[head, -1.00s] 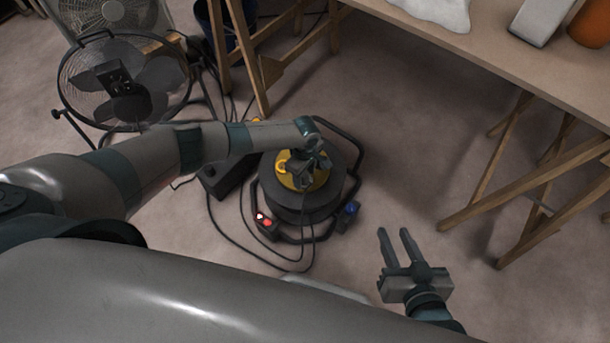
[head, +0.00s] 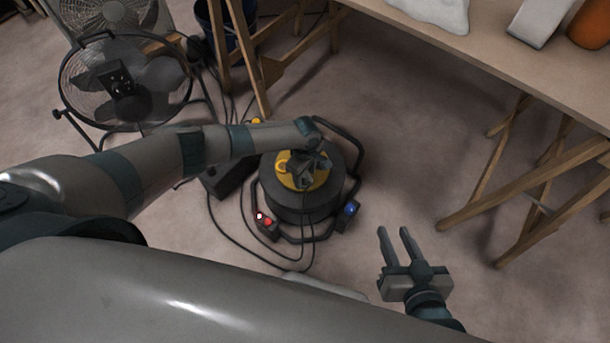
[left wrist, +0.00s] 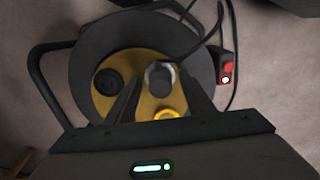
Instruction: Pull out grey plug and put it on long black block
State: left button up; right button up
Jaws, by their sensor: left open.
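The cable reel (head: 305,208) stands on the floor, black with a yellow face (left wrist: 103,104). In the left wrist view the grey plug (left wrist: 160,74) sits at the yellow face, with a dark cable running up from it. My left gripper (head: 308,178) is over the reel's face. Its fingers (left wrist: 160,82) are open, one on each side of the plug; I cannot tell whether they touch it. In the head view the gripper hides the plug. The long black block (head: 226,181) lies on the floor left of the reel, partly hidden by my left arm. My right gripper (head: 394,234) is open and empty.
A black fan (head: 125,85) stands at the back left. A wooden table (head: 480,45) on trestle legs is at the upper right. Cables loop over the floor around the reel.

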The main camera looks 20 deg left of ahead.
aim_at(305, 174)
dwell(0.3)
pick_arm(q)
grip_shut()
jog(key=shift+r, duration=0.15)
jog(key=shift+r+p, duration=2.85)
jog(key=shift+p, duration=0.55)
